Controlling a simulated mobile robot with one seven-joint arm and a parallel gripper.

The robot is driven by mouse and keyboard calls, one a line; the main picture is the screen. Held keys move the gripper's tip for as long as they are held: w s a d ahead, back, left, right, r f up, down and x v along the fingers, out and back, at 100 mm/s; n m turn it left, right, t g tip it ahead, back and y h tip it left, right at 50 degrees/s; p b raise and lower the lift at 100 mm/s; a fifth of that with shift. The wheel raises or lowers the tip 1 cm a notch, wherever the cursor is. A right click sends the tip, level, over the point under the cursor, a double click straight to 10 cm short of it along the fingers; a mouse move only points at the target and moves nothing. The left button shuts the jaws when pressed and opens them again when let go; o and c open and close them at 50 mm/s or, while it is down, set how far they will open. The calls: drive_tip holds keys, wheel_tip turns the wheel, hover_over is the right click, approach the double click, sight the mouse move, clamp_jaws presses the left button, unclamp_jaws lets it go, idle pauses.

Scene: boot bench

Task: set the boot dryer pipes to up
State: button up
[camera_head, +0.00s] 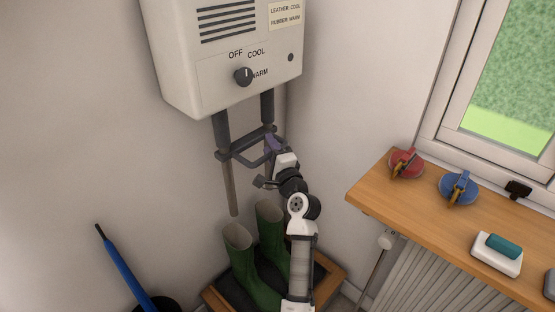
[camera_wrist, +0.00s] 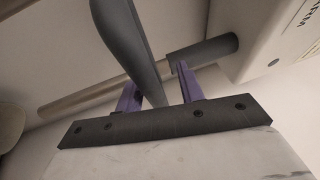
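The boot dryer (camera_head: 222,65) is a pale box on the wall, with a dark knob (camera_head: 243,76) beside the OFF, COOL and WARM labels. Its two pipes (camera_head: 229,185) hang down below it towards green boots (camera_head: 250,268). A dark crossbar frame (camera_head: 245,152) joins the pipes. My gripper (camera_head: 270,148) is at the frame's right side. In the wrist view a thick dark bar (camera_wrist: 122,38) runs between my purple fingers (camera_wrist: 157,85), and a pipe (camera_wrist: 205,50) lies behind them. The fingers are apart; whether they grip the bar is unclear.
The boots stand on a dark mat on a wooden bench (camera_head: 213,299). A wooden shelf (camera_head: 400,215) at right holds red and blue round items, a soap dish and small dark objects, above a radiator. A blue umbrella (camera_head: 125,268) leans at lower left.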

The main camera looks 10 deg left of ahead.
drive_tip(key=b+v, duration=0.3)
drive_tip(key=v, duration=1)
drive_tip(key=shift+b, duration=0.4)
drive_tip(key=shift+s, duration=0.1)
